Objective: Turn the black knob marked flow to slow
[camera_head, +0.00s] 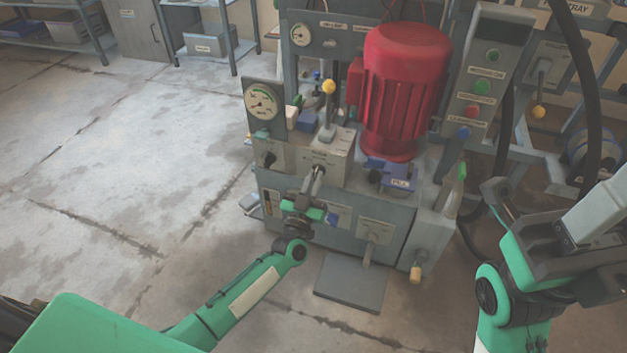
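A small black knob (268,158) sits on the front of a grey control box at the left of the machine; its label is too small to read. A second grey box (325,152) beside it carries a small label, also unreadable. My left gripper (316,178) reaches up from below to the front of this second box, right of and slightly below the black knob and apart from it. Its fingertips look close together, but whether they hold something is unclear. My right gripper (493,192) is at the right, away from the knob; its finger opening is not clear.
A pressure gauge (262,103) stands above the knob. A yellow-topped lever (328,88) and a red motor (402,85) rise behind the boxes. A button panel (480,85) stands to the right. The floor (120,150) at left is clear.

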